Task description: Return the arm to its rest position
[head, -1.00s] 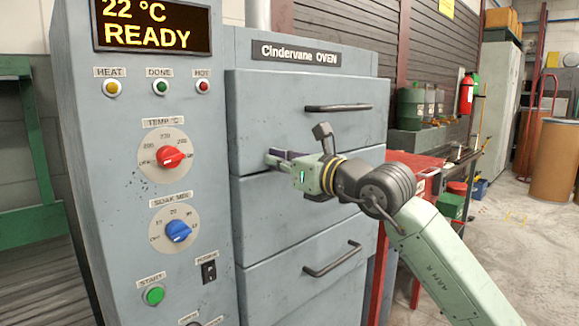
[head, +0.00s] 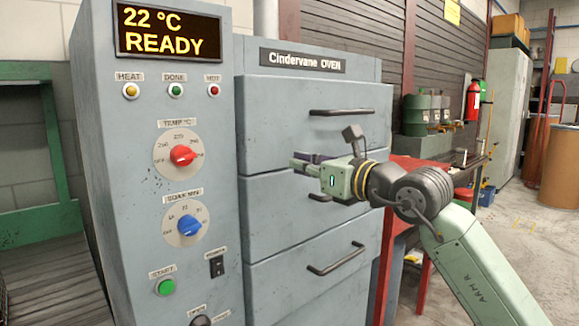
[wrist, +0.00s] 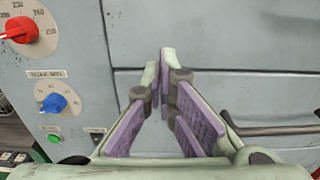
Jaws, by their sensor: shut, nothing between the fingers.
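My gripper (head: 296,162) is in front of the grey Cindervane oven (head: 306,62), at the height of the middle drawer (head: 265,212). Its purple-padded fingers point left in the head view. In the wrist view the fingertips (wrist: 161,62) come together with nothing between them, against a background of the oven front. My arm reaches in from the lower right of the head view, bent at the wrist. The middle drawer's handle (head: 320,197) is partly hidden behind my gripper. I cannot tell the exact gap between the fingertips and the oven.
The control panel left of the drawers has a red knob (head: 182,156), a blue knob (head: 189,225) and a green start button (head: 166,288). The top handle (head: 342,112) and bottom handle (head: 336,258) stick out. A red bench (head: 400,172) stands right of the oven. Open floor lies farther right.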

